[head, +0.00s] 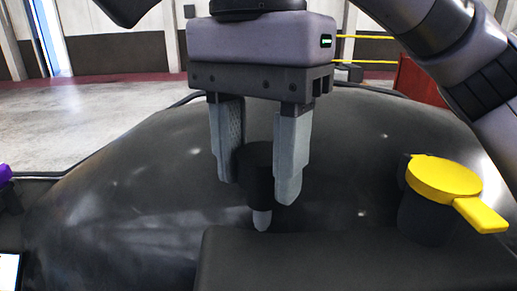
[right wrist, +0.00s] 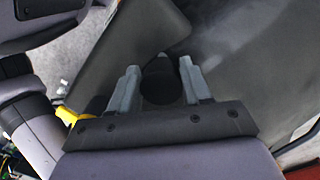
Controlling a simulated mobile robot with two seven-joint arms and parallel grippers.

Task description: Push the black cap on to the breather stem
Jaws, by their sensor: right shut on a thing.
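The black cap (head: 258,172) is a dark cylinder between the fingers of my right gripper (head: 259,190). The gripper is shut on it and points down, with the fingers on both sides of the cap. A short pale grey stem (head: 262,219) shows directly below the cap, in line with it. Its upper part is hidden by the cap, so how far the cap is on it cannot be told. In the right wrist view the black cap (right wrist: 161,82) sits between the fingers, and a small pale tip shows just past it. My left gripper is not in view.
A big dark rounded casting (head: 120,180) fills the middle, with a flat dark block (head: 300,262) in front. A black neck with a yellow lid and lever (head: 445,180) stands to the right. A purple thing (head: 5,174) is at the left edge.

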